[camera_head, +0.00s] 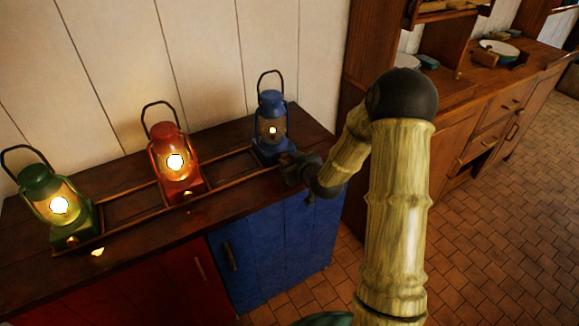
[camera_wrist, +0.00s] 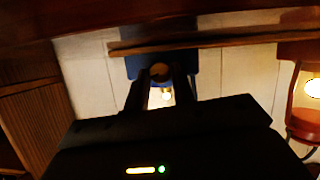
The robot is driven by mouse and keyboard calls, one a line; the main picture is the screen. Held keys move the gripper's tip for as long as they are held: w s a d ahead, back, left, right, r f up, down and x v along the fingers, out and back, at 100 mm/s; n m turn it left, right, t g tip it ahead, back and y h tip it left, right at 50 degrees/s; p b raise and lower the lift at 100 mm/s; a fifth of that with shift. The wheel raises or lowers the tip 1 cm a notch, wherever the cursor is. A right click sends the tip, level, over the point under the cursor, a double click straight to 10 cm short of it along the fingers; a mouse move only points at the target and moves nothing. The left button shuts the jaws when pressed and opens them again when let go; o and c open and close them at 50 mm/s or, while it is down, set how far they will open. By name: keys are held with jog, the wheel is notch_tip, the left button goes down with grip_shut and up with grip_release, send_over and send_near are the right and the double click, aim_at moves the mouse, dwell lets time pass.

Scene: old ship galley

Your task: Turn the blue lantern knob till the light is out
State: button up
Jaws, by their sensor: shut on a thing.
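The blue lantern (camera_head: 271,104) stands at the right end of a wooden rack on the cabinet top. Its flame glows, smaller and dimmer than the flames of the other two lanterns. My gripper (camera_head: 287,163) is at the front of its base. In the wrist view, the lantern's blue base (camera_wrist: 188,66) shows behind my gripper (camera_wrist: 160,76). The two fingers are shut on a round brownish knob (camera_wrist: 160,69). The glowing flame also shows between the fingers. In the head view my gripper hides the knob.
A red lantern (camera_head: 167,136) and a green lantern (camera_head: 41,186) are brightly lit to the left on the same rack (camera_head: 130,206). A blue cabinet door (camera_head: 280,250) is below my gripper. A tall wooden dresser (camera_head: 370,50) stands to the right. The tiled floor at right is clear.

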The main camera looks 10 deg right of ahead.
jog(key=n+b, duration=0.1)
jog(key=b, duration=0.1)
jog(key=n+h+b, duration=0.1)
jog(key=b, duration=0.2)
jog(key=n+t+h+b, duration=0.1)
jog(key=b, duration=0.1)
jog(key=shift+a+f, duration=0.25)
jog(key=shift+f, duration=0.05)
jog(key=shift+r+n+t+h+b, duration=0.2)
jog(key=shift+n+t+h+b, duration=0.15)
jog(key=shift+n+b, duration=0.85)
jog(key=shift+m, duration=0.3)
jog(key=o, duration=1)
jog(key=shift+s, duration=0.1)
